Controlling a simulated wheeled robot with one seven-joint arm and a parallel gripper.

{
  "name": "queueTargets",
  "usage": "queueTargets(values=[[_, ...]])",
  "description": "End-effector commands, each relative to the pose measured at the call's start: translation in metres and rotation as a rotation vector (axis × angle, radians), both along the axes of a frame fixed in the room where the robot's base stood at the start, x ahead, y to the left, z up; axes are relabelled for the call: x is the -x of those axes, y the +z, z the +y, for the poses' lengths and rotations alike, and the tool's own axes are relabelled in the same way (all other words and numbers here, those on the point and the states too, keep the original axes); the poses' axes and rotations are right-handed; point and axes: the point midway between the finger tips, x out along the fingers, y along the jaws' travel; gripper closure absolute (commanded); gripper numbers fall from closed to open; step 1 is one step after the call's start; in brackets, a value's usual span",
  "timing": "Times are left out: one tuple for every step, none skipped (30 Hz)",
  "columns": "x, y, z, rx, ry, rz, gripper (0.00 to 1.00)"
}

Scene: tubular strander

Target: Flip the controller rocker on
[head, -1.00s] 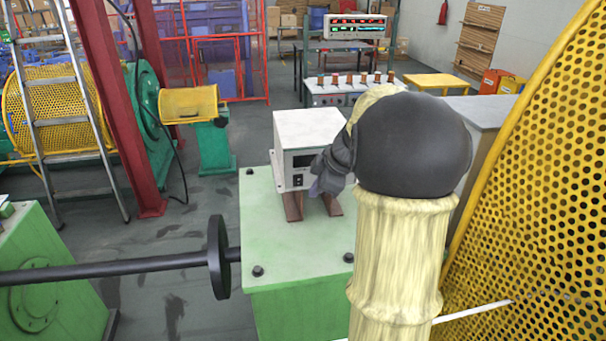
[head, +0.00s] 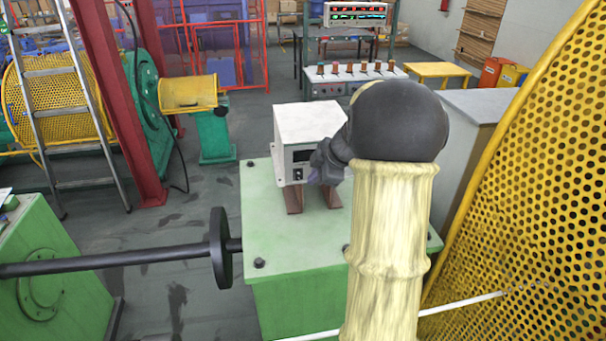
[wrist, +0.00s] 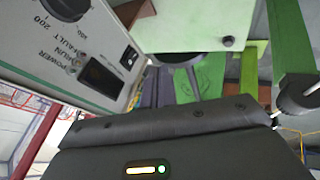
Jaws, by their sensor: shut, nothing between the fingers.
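The controller (head: 306,124) is a white box on brown feet, standing on a green pedestal. Its front has a dark window and, below it, a small black rocker (head: 298,174) with a white mark. In the wrist view the panel (wrist: 50,52) fills the upper left, with the rocker (wrist: 130,57) at its edge beside the dark window (wrist: 103,76). Which way the rocker is tipped is too small to tell. My gripper (head: 314,174) is shut and empty, just right of the rocker in the head view.
The green pedestal (head: 262,215) has bolts on its top. A black shaft with a disc (head: 220,253) lies to the left. A yellow perforated guard (head: 530,180) rises close on the right of my arm. A grey cabinet (head: 485,105) stands behind.

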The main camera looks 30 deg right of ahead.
Motion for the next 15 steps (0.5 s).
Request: queueTargets(values=[[-0.005, -0.005, 0.003, -0.003, 0.001, 0.004, 1.00], [-0.007, -0.009, 0.004, -0.003, 0.001, 0.004, 1.00], [-0.011, -0.015, 0.005, -0.003, 0.001, 0.004, 1.00], [-0.013, -0.020, 0.006, -0.003, 0.000, 0.006, 1.00], [-0.016, -0.023, 0.007, -0.002, 0.000, 0.005, 1.00], [-0.019, -0.029, 0.009, -0.003, 0.001, 0.004, 1.00], [-0.022, -0.033, 0.010, -0.003, 0.000, 0.004, 1.00], [-0.024, -0.037, 0.011, -0.003, 0.001, 0.004, 1.00], [-0.028, -0.042, 0.013, -0.002, 0.000, 0.005, 1.00], [-0.032, -0.039, 0.010, 0.000, 0.000, 0.002, 1.00], [-0.035, -0.039, 0.009, 0.000, -0.001, 0.002, 1.00], [-0.040, -0.039, 0.008, 0.000, -0.001, 0.002, 1.00], [-0.043, -0.040, 0.007, 0.000, 0.000, 0.002, 1.00], [-0.046, -0.040, 0.006, 0.001, 0.001, 0.002, 1.00], [-0.050, -0.041, 0.005, 0.001, 0.001, 0.002, 1.00]])
